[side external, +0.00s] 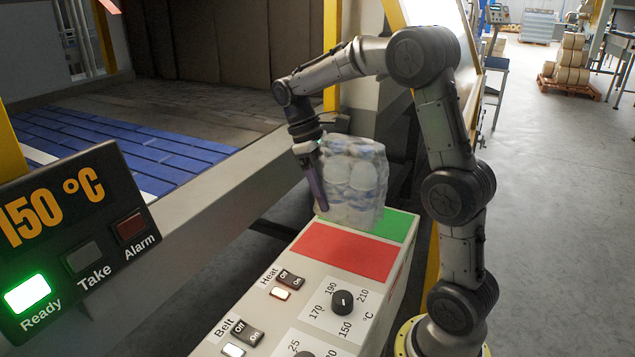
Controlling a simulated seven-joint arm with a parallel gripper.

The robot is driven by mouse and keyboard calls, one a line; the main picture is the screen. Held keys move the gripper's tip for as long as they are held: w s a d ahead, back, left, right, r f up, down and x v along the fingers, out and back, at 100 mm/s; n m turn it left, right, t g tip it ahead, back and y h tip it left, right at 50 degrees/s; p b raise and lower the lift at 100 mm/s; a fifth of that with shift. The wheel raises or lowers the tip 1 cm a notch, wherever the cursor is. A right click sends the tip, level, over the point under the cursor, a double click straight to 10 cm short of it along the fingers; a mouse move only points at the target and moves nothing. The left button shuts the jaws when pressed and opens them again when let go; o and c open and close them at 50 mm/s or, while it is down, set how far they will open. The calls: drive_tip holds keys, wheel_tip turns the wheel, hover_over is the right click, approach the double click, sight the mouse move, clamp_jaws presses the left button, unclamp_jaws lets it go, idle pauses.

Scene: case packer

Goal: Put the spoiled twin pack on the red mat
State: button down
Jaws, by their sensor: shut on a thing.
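The twin pack (358,180) is a block of pale bottles in clear, wrinkled wrap. My gripper (322,190) is shut on its left side and holds it upright. The pack is over the green mat (398,226) at the far end of the console, its lower edge close to the border with the red mat. I cannot tell whether its bottom touches the surface. The red mat (340,252) lies just nearer than the green one and is bare. The gripper's far finger is hidden behind the pack.
The console (235,300) has Heat and Belt switches and a temperature knob (343,302) in front of the red mat. A display panel (75,230) reads 150 °C with its green Ready lamp lit. A blue slatted conveyor (120,150) runs behind a grey rail at left.

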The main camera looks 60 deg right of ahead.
hover_over(327, 243)
drive_tip(key=shift+s+f, duration=0.1)
drive_tip(key=shift+f, duration=3.65)
drive_tip(key=shift+f, duration=0.55)
unclamp_jaws()
drive_tip(key=shift+f, duration=0.1)
drive_tip(key=v, duration=1.4)
drive_tip(key=v, duration=0.7)
drive_tip(key=shift+w+r, duration=0.2)
drive_tip(key=shift+r, duration=0.1)
drive_tip(key=shift+a, duration=0.1)
